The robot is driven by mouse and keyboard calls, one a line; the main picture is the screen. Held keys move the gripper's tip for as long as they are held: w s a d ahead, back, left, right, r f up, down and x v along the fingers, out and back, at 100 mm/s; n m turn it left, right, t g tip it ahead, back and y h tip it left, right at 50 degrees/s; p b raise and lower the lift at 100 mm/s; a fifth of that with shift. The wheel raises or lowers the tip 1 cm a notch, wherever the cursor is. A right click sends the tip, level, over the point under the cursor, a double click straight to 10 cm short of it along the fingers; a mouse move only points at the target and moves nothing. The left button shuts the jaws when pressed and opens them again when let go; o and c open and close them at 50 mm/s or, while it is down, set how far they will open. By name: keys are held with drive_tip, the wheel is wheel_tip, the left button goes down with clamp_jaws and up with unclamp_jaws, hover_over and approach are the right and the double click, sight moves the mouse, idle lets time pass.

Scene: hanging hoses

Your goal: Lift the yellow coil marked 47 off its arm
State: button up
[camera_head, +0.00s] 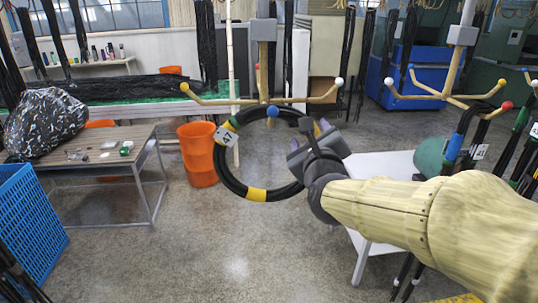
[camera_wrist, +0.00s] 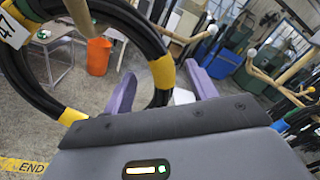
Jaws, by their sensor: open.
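The black coil with yellow bands (camera_head: 228,178) hangs upright from a wooden arm with a blue ball tip (camera_head: 272,111). Its white tag (camera_head: 222,136), which seems to read 47, is at the upper left of the ring. My gripper (camera_head: 318,128) is at the coil's right side with its purple fingers pointing away from the head camera. In the wrist view the coil (camera_wrist: 155,40) passes between the spread fingers of my gripper (camera_wrist: 161,85), near a yellow band. The fingers stand apart, and I see no clear contact. The wrist hides part of the coil's right side in the head view.
The rack's other arms, with yellow (camera_head: 184,87) and white (camera_head: 339,81) balls, spread beside the coil. A second rack at right holds a blue-banded coil (camera_head: 459,135). A white table (camera_head: 385,165) stands behind my arm. Orange buckets (camera_head: 199,155) stand at left; floor below is clear.

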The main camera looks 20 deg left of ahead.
drive_tip(key=p+x, duration=0.2)
drive_tip(key=x, duration=0.2)
drive_tip(key=shift+w+f, duration=0.15)
drive_tip(key=shift+f, duration=0.05)
idle(0.3)
clamp_jaws()
drive_tip(key=shift+r, duration=0.15)
